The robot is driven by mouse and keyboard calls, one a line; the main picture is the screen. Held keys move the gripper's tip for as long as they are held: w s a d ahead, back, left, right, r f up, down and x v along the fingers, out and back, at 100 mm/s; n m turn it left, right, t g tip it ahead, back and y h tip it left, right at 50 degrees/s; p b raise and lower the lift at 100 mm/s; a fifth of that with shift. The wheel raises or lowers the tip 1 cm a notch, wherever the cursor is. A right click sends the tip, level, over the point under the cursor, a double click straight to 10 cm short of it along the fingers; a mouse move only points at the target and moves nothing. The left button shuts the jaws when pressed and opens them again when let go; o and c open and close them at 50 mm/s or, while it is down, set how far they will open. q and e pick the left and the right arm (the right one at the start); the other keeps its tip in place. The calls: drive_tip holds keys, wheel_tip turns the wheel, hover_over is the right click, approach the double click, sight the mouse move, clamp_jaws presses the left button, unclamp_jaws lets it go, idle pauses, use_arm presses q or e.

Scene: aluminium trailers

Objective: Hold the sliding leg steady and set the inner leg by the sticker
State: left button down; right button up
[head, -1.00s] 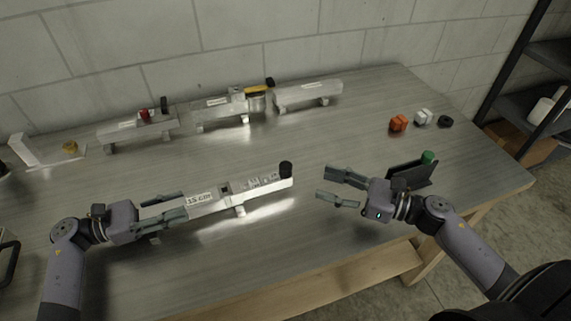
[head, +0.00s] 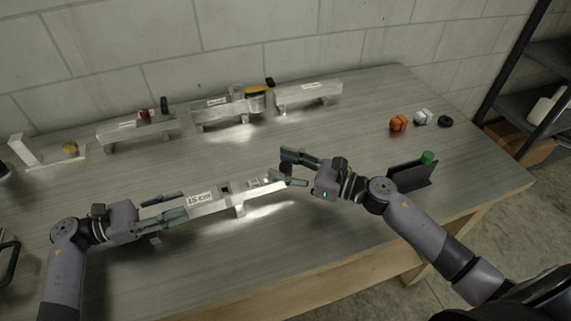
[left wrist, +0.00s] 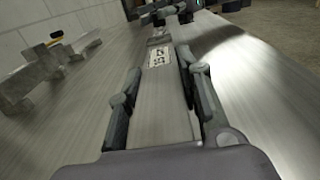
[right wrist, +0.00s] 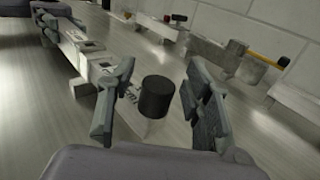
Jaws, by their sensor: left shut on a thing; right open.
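The sliding leg (head: 199,209) lies across the table on small supports, with a "15 cm" sticker (head: 200,199) that also shows in the left wrist view (left wrist: 159,57). My left gripper (head: 168,206) is shut on its left part; the fingers flank the bar in the left wrist view (left wrist: 165,95). The inner leg (head: 260,184), with printed marks, comes out of the right end. Its black end cap (right wrist: 157,96) stands between the fingers of my right gripper (right wrist: 165,85), which is open around it with gaps on both sides. In the head view the right gripper (head: 295,168) partly hides the cap.
Other aluminium fixtures stand along the back, including a bar with a red knob (head: 144,114), a clamp with a yellow part (head: 257,90) and a plain bar (head: 308,92). Orange (head: 398,123) and white (head: 423,117) blocks lie back right. A dark holder (head: 411,176) stands near the right edge.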

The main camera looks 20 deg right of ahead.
clamp_jaws()
idle(0.6)
